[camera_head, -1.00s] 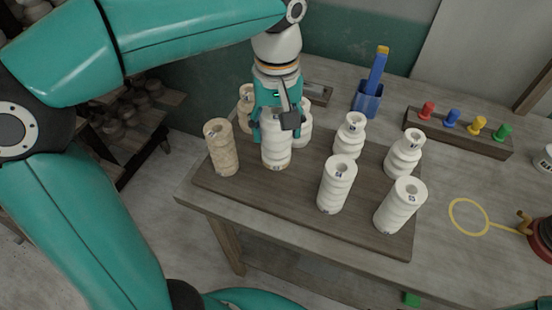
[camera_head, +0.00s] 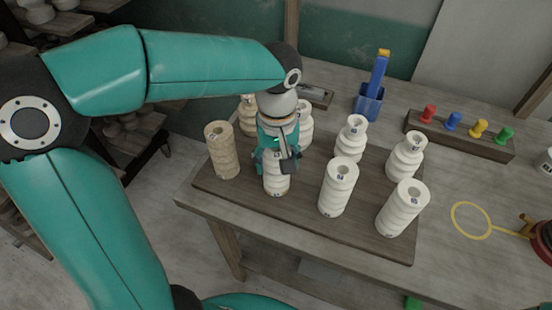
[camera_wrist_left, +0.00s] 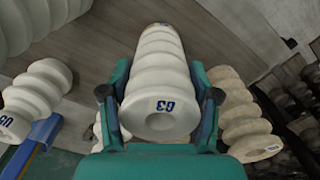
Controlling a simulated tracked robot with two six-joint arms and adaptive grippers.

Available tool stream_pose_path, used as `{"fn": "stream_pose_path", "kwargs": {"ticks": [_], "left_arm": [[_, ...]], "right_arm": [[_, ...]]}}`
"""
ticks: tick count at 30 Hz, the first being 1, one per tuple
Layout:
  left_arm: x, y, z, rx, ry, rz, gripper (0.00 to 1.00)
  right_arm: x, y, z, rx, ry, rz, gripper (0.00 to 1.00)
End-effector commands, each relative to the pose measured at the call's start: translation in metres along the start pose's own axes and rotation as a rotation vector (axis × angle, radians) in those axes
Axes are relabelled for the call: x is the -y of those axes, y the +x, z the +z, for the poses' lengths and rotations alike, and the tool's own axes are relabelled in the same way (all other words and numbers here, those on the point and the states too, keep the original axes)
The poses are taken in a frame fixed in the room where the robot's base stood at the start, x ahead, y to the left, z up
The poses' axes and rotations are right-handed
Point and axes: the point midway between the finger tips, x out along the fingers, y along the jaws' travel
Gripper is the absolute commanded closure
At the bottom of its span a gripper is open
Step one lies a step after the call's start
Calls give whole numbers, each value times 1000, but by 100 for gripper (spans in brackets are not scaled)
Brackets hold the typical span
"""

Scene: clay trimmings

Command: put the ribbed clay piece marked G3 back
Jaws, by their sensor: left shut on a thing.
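The ribbed white clay piece marked G3 (camera_head: 276,184) is upright in my left gripper (camera_head: 277,165). In the left wrist view the piece (camera_wrist_left: 160,75) shows its dark mark on the near end, with a finger on each side. My left gripper is shut on it. Its lower end is at the front row of the dark board (camera_head: 300,212), between a tan ribbed piece (camera_head: 222,152) and a white ribbed piece (camera_head: 338,187). It appears to meet the board, but I cannot be sure of contact. My right gripper is out of view.
More ribbed pieces stand close by, including white ones at the right (camera_head: 402,208) and behind (camera_head: 407,156). A blue holder (camera_head: 368,100) and a rack of coloured pegs (camera_head: 460,135) are farther back. The front strip of the board is bare.

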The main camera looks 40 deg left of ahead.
Motion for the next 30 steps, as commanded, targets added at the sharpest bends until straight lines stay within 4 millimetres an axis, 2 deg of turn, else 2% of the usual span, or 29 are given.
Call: {"fn": "stream_pose_path", "kwargs": {"ticks": [2,3,7,20,26,30], "left_arm": [[0,0,0,-1,0,2,100],[0,1,0,0,1,0,33],[0,0,0,0,1,0,13],[-1,-5,0,-1,2,0,13],[-1,-33,0,-3,2,5,13],[-2,-62,0,-2,3,4,13]], "right_arm": [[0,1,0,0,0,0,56],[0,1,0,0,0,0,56],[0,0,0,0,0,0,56],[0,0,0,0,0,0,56],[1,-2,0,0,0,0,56],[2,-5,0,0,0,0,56]]}}
